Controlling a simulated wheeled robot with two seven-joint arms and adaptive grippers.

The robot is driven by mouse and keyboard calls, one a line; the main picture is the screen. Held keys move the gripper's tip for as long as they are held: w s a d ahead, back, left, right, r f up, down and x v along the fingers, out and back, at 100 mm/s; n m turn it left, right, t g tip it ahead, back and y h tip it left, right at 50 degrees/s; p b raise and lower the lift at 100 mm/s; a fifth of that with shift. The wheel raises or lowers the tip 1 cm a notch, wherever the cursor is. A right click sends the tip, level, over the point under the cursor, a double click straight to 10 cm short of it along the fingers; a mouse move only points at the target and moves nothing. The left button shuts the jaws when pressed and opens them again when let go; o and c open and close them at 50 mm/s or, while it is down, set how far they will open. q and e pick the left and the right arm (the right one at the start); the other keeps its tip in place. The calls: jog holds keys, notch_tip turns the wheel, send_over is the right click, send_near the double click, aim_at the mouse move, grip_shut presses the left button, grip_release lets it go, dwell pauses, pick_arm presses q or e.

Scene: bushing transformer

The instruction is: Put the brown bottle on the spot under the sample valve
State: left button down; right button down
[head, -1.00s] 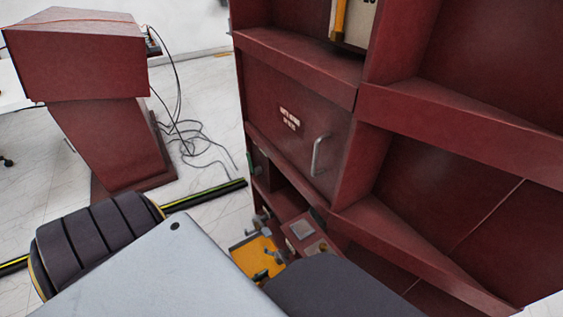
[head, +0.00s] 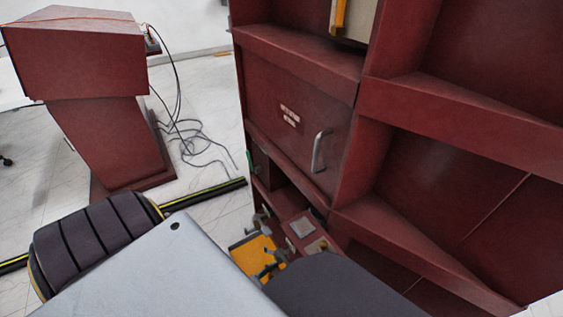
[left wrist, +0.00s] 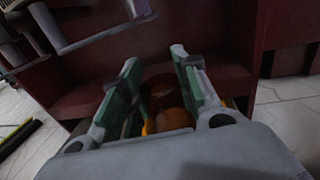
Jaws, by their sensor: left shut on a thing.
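In the left wrist view, my left gripper (left wrist: 155,92) is shut on the brown bottle (left wrist: 160,90), which is dark and partly hidden between the green-padded fingers. My left gripper (head: 270,268) shows small and partly hidden over the tray. I cannot tell whether the bottle touches the tray. My right gripper is not in view.
The dark red cabinet (head: 285,75) fills the right, with a handled door (head: 295,125) and open compartments. Grey pipes (left wrist: 60,30) are at the wrist view's upper left. A red lectern (head: 85,60) and loose cables (head: 190,140) stand on the white floor at left.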

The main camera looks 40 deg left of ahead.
aim_at(279, 270)
pick_arm(q)
jog(key=w, duration=0.3)
jog(key=shift+d, duration=0.25)
jog(key=shift+s+f+b, duration=0.1)
jog(key=shift+f+b, duration=0.25)
jog(key=shift+b, duration=0.15)
jog(key=shift+f, duration=0.25)
jog(key=c, duration=1.1)
grip_release()
jog(key=shift+f, duration=0.1)
